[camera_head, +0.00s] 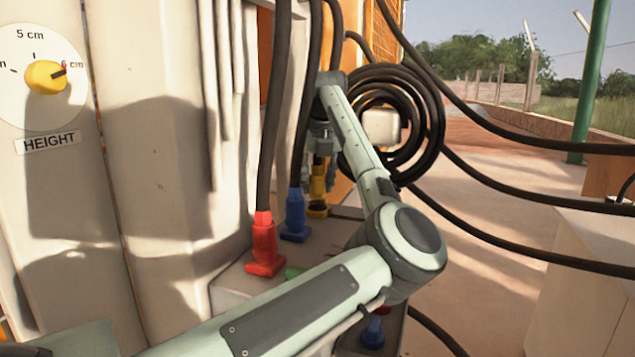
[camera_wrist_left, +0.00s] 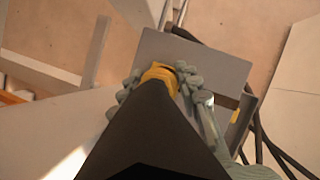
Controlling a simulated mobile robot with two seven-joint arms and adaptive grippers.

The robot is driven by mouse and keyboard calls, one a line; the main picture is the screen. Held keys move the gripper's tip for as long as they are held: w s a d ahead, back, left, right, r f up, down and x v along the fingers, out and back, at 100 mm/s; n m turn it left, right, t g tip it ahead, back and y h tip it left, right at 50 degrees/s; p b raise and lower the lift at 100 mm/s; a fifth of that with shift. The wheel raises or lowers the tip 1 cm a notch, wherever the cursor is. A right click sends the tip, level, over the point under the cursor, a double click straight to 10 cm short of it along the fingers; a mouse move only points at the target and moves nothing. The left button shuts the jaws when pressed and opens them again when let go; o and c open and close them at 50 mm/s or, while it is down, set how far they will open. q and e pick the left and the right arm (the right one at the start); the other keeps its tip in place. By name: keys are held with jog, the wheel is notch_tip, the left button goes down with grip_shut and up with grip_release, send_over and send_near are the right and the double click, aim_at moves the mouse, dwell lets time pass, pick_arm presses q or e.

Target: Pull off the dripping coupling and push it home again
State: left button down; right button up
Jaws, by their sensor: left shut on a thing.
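The yellow coupling (camera_head: 318,186) sits at the end of a black hose on the grey manifold block (camera_head: 232,292), behind the red and blue couplings. My left gripper (camera_head: 320,150) reaches over from the right and is shut on the yellow coupling, partly hidden by my arm. In the left wrist view, the fingers (camera_wrist_left: 160,82) close on both sides of the yellow coupling (camera_wrist_left: 160,73), with the black hose (camera_wrist_left: 150,135) filling the foreground. I cannot tell whether the coupling is fully seated, and no drip can be made out. My right gripper is out of view.
A red coupling (camera_head: 264,246) and a blue coupling (camera_head: 295,216) with hoses stand close by. Coiled black hose (camera_head: 425,115) hangs behind my arm. A dial (camera_head: 40,78) marked HEIGHT is at left.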

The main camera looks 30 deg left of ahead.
pick_arm(q)
jog(key=shift+f+b, duration=0.45)
jog(key=shift+f, duration=0.35)
dwell(0.8)
jog(key=c, duration=1)
grip_release()
jog(key=v, duration=1.2)
